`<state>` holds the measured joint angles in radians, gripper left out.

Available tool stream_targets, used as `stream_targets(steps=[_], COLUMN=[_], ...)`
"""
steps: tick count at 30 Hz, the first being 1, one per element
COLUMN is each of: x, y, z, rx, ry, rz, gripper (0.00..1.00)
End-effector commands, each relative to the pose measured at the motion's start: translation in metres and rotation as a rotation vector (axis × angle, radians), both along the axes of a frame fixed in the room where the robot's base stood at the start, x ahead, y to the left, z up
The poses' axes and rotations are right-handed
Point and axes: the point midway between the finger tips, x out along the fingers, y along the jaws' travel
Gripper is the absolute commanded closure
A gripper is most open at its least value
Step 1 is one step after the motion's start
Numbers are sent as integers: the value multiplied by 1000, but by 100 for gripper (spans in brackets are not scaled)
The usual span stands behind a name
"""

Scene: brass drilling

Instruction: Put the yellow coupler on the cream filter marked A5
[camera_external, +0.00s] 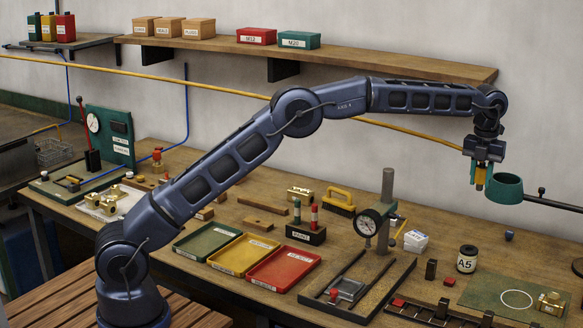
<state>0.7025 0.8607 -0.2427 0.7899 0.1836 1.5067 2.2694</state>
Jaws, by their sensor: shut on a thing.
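My gripper (480,182) is high above the right part of the bench, pointing down. It is shut on the yellow coupler (480,174), a small yellow piece showing between the fingers. The fingers hide part of it. The cream filter marked A5 (466,265) stands upright on the bench, a short cylinder with a dark top and a black "A5" label. The filter is well below my gripper and slightly left of it in the picture. The coupler is apart from the filter.
A teal cup-shaped ring (503,190) is close to the gripper's right, with a dark rod (552,202) beyond. A dial gauge stand (387,205) rises left of the filter. A green mat (490,295) with a white circle and a brass block (550,303) lies to its right.

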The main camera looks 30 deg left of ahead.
Motion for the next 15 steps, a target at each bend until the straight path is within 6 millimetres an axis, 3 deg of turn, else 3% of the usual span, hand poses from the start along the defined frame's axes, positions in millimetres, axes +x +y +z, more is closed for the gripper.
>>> stream_targets(steps=[15], x=[0], y=[1], z=[-113], rx=[2], ry=[1], rz=[2], gripper=[96])
